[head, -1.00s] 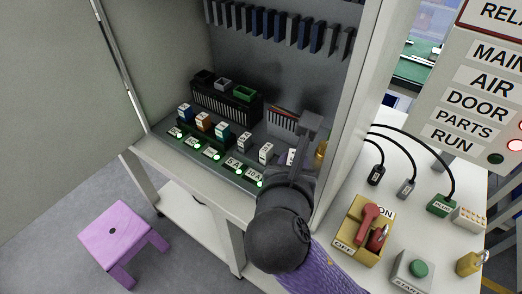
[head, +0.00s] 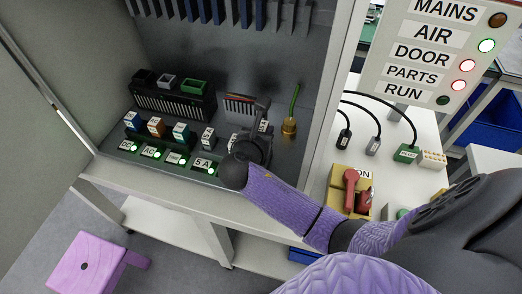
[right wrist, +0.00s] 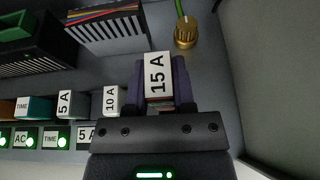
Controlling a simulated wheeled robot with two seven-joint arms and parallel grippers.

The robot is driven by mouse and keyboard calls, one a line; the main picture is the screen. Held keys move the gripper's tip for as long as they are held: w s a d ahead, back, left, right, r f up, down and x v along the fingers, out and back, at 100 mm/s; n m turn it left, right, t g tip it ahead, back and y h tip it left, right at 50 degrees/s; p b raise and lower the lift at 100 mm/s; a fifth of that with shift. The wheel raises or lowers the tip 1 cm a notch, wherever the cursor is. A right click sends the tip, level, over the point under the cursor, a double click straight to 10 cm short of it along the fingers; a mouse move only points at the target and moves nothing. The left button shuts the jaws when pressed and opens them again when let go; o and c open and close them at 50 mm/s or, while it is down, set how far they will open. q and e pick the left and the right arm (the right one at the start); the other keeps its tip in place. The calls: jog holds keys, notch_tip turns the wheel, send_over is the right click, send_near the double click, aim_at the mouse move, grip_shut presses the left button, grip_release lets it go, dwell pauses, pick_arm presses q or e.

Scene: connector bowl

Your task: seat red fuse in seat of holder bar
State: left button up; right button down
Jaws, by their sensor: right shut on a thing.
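In the right wrist view a fuse (right wrist: 157,78) with a white "15 A" label sits between the two fingers of my right gripper (right wrist: 158,88). A small reddish part shows under the label; most of its body is hidden. The gripper is shut on it. In the head view my right gripper (head: 262,112) is at the right end of the holder bar (head: 173,147), and hides that end and the seat there. I cannot tell whether the fuse is in the seat or above it. My left gripper is not in view.
Left along the bar stand other fuses, including a "10 A" (right wrist: 111,100) and a "5 A" (right wrist: 65,104). Behind are a black ribbed block (head: 172,101) and a slotted rack (right wrist: 105,25). A brass post (head: 289,126) with a green stem stands to the right, near the cabinet side.

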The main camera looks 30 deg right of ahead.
notch_tip(320, 180, down, 7)
jog(key=b, duration=0.3)
jog(key=shift+r, duration=0.1)
jog(key=shift+c, duration=2.2)
grip_release()
